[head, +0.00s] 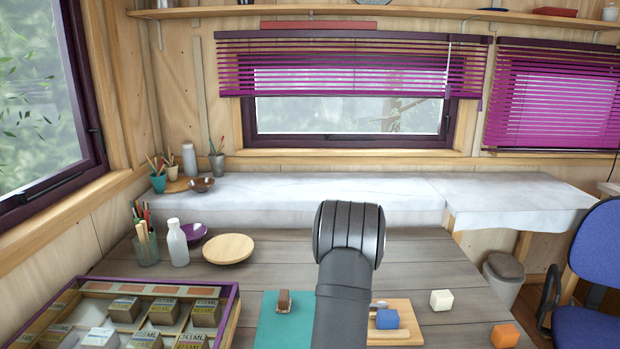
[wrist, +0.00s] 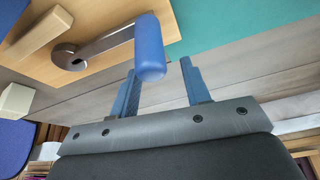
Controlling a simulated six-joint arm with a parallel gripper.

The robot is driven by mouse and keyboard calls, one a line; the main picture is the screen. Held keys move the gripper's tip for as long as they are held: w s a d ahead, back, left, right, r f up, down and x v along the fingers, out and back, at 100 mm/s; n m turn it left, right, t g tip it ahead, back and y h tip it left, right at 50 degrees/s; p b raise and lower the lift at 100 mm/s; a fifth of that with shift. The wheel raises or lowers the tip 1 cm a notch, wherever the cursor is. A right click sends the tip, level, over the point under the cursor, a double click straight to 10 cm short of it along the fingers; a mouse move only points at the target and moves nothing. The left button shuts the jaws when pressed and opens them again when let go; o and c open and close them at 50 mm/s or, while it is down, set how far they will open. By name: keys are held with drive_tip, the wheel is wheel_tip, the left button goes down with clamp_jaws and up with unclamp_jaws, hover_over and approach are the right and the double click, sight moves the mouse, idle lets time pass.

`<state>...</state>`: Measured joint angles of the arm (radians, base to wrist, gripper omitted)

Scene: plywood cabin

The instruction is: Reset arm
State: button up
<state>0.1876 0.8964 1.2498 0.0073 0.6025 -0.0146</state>
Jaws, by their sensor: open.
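My gripper (wrist: 158,68) shows in the wrist view with its two blue fingers spread apart and nothing clamped between them. A metal lever with a blue handle (wrist: 149,45) is mounted on a wooden board (wrist: 190,22). The handle's end shows near the gap between my fingertips; I cannot tell how far apart they are in depth. In the head view my dark arm rises in the middle and hides the gripper. The blue handle (head: 387,319) and board (head: 402,325) show just right of the arm, partly covered by it.
A teal mat (head: 268,325) with a brown block (head: 283,302) lies left of the arm. A white cube (head: 441,300) and an orange cube (head: 505,336) sit right. A box of tins (head: 232,300), a wooden plate (head: 228,249) and a white bottle (head: 177,243) stand left.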

drive_tip(key=shift+w+d+m+h, duration=0.3)
drive_tip(key=shift+w+d+m, duration=0.1)
drive_tip(key=shift+w+m, duration=0.35)
drive_tip(key=shift+w+d+m+h, duration=0.35)
drive_tip(key=shift+w+m, duration=0.2)
drive_tip(key=shift+m, duration=0.3)
drive_tip(key=w+m, duration=0.1)
drive_tip(key=d+m+g, duration=0.1)
drive_tip(key=shift+w+d+f+m+h, duration=0.1)
drive_tip(key=shift+w+d+m+h, duration=0.2)
drive_tip(key=shift+w+h, duration=0.05)
drive_tip(key=shift+w+d+m+g+h, duration=0.3)
drive_tip(key=shift+w+d+m, duration=0.1)
drive_tip(key=shift+d+m, duration=0.45)
drive_tip(key=shift+w+d+m+g+h, duration=0.2)
drive_tip(key=shift+w+d+m+g, duration=0.3)
drive_tip(key=shift+m, duration=0.55)
drive_tip(key=shift+s+d, duration=0.1)
